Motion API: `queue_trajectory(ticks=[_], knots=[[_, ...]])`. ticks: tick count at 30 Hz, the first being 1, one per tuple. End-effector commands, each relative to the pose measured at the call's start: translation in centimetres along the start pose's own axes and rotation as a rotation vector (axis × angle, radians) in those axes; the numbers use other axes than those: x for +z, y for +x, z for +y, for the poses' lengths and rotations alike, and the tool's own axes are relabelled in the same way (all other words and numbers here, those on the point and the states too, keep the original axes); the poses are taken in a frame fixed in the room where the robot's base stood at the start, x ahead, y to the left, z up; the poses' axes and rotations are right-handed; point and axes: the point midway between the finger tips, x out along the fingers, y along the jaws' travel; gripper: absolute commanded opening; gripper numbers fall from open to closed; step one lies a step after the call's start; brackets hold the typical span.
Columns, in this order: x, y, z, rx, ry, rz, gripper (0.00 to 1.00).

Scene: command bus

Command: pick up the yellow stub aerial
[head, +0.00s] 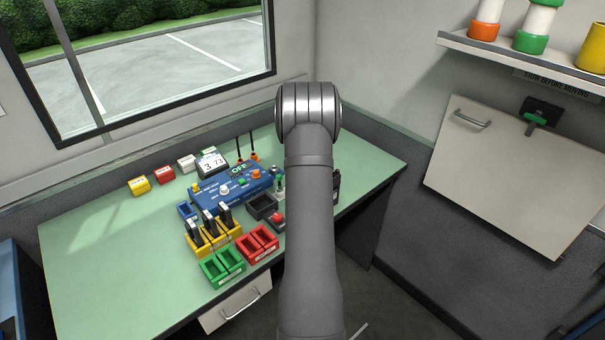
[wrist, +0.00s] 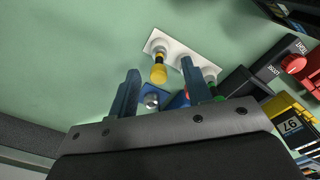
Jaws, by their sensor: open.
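The yellow stub aerial (wrist: 159,72) shows in the wrist view, with a dark band at its base. It stands at one end of a white plate (wrist: 177,49) with pale round sockets. My gripper (wrist: 160,67) is open, and in the picture the aerial lies between its two blue-grey fingertips. I see no contact; whether the aerial is level with the fingertips or beyond them I cannot tell. A green part (wrist: 220,98) shows near the plate's other end, partly behind a finger. In the head view my arm hides my gripper and the yellow aerial.
Close to the fingers are a silver knob on a blue base (wrist: 151,101) and a dark box (wrist: 240,84). The head view shows a blue console (head: 208,197), a yellow rack (head: 216,243), red trays (head: 258,244) and green trays (head: 222,267). The bench's left side (head: 100,245) is clear.

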Motion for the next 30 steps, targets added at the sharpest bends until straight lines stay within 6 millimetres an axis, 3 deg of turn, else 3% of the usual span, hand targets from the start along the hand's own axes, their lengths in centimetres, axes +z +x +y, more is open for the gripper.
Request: queue_trajectory(ticks=[9, 15, 16, 23, 30], knots=[[-0.3, 4.4, 0.1, -0.002, -0.001, 0.001, 0.45], [-0.3, 4.5, 0.1, 0.0, -0.001, 0.001, 0.45], [-0.3, 4.5, 0.1, 0.0, -0.001, 0.001, 0.43], [-0.3, 4.5, 0.1, 0.0, -0.001, 0.001, 0.0], [-0.3, 4.5, 0.1, 0.0, -0.001, 0.001, 0.0]])
